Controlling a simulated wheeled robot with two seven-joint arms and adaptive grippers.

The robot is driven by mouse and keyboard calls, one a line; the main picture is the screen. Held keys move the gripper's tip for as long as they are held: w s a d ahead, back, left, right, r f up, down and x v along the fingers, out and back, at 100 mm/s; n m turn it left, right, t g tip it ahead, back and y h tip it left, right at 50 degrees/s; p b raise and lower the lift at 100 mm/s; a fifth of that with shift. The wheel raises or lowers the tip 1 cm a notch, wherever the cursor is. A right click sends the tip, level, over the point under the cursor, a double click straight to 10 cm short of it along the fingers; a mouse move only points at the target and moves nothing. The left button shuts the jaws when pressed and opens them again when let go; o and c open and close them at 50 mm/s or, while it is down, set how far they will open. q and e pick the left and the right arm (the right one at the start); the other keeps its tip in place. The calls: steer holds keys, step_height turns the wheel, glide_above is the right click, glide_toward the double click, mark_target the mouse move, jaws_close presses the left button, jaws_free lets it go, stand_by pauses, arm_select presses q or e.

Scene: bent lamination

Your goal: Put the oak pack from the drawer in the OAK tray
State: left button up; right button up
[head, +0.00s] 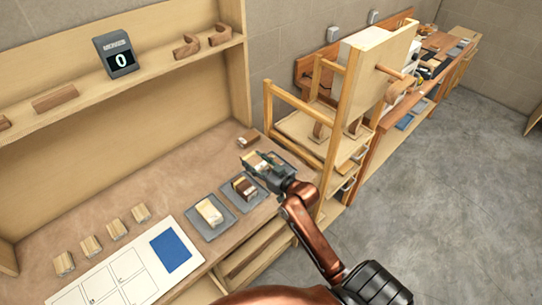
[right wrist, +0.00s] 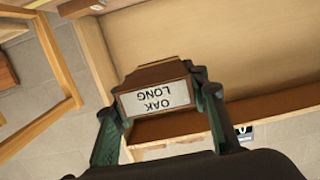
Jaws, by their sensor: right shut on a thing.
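My right gripper (head: 264,166) is shut on a wooden pack (head: 252,159), held over the back of the bench beyond the two grey trays. In the right wrist view the pack sits between the fingers, and its white label (right wrist: 156,97) reads "OAK LONG", upside down. One grey tray (head: 207,236) holds a pale pack (head: 209,212). The other grey tray (head: 230,197) holds a dark brown pack with a pale part (head: 244,187). I cannot read any tray names. A drawer (head: 250,255) under the bench's front edge looks open. My left gripper is out of view.
A wooden frame (head: 335,130) stands right of the gripper. A small brown block (head: 248,139) lies at the back. A white sheet with a blue square (head: 170,250) and several small wood blocks (head: 90,245) lie at left. A counter (head: 119,60) showing 0 stands on the shelf.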

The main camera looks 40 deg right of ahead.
steer(key=w+d+f, duration=0.3)
steer(key=d, duration=0.5)
steer(key=b, duration=0.1)
glide_above(274, 159)
steer(key=s+a, duration=0.2)
step_height(274, 159, down, 5)
steer(key=shift+a+f, duration=0.1)
steer(key=shift+a, duration=0.05)
steer(key=shift+w+d+f+b, duration=0.1)
steer(key=shift+d+f+b, duration=0.2)
steer(key=shift+f+b, duration=0.05)
steer(key=f, duration=0.3)
steer(key=shift+d+f, duration=0.3)
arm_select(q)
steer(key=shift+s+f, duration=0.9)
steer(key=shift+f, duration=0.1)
arm_select(e)
steer(key=o, duration=0.8)
steer(key=shift+f, duration=0.15)
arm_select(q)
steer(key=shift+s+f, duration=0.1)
arm_select(e)
steer(key=o, duration=0.5)
steer(key=shift+r, duration=0.2)
